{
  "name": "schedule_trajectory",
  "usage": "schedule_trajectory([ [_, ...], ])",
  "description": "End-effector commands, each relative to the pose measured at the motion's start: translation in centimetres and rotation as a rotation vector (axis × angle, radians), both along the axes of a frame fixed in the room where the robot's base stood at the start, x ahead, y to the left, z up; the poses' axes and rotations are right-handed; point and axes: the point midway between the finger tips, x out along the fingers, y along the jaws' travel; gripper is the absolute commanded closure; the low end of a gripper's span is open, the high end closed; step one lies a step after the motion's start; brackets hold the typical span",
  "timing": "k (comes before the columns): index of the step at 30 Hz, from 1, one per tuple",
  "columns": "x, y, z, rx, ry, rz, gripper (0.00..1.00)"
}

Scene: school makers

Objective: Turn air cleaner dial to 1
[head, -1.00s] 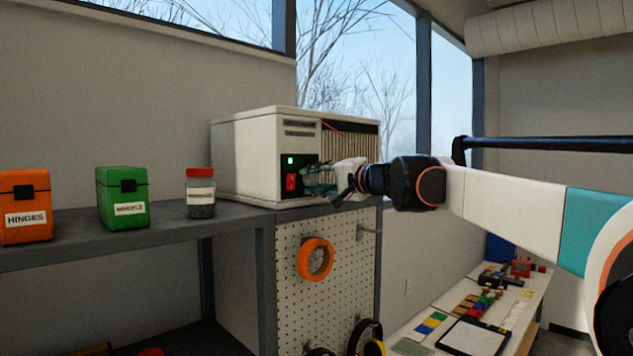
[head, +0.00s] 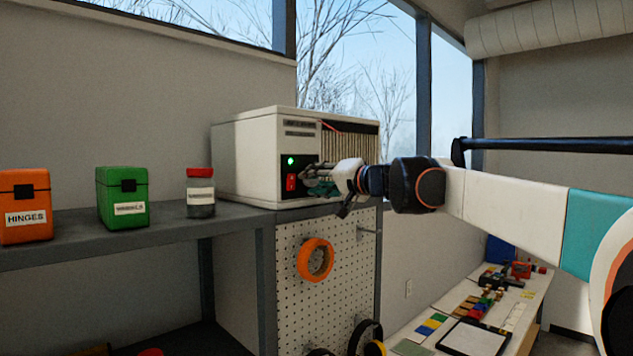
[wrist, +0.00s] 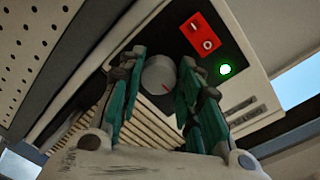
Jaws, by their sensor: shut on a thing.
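The air cleaner (head: 245,160) is a pale box at the end of the grey shelf, with a grille and a dark control panel. Its round grey dial (wrist: 158,76) with a red pointer line shows in the wrist view between my fingertips. My gripper (wrist: 161,68) is shut on the dial, one green-padded finger on each side. In the head view my gripper (head: 311,178) is at the panel from the right and hides the dial. I cannot read any number around the dial.
Beside the dial are a red rocker switch (wrist: 201,34) and a lit green lamp (wrist: 225,69). A red-capped jar (head: 200,195), a green box (head: 122,197) and an orange box (head: 25,208) stand left along the shelf. A pegboard (head: 335,265) is below the cleaner.

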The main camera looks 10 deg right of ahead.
Motion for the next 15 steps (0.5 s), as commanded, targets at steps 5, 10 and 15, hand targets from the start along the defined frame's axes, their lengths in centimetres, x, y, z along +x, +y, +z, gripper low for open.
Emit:
schedule_trajectory([
  [5,-0.04,0.03,-0.24,-0.004,0.002,0.001,0.57],
  [10,-0.02,0.01,-0.15,-0.002,0.001,0.001,0.48],
  [15,-0.02,-0.01,-0.10,-0.001,0.001,0.000,0.48],
])
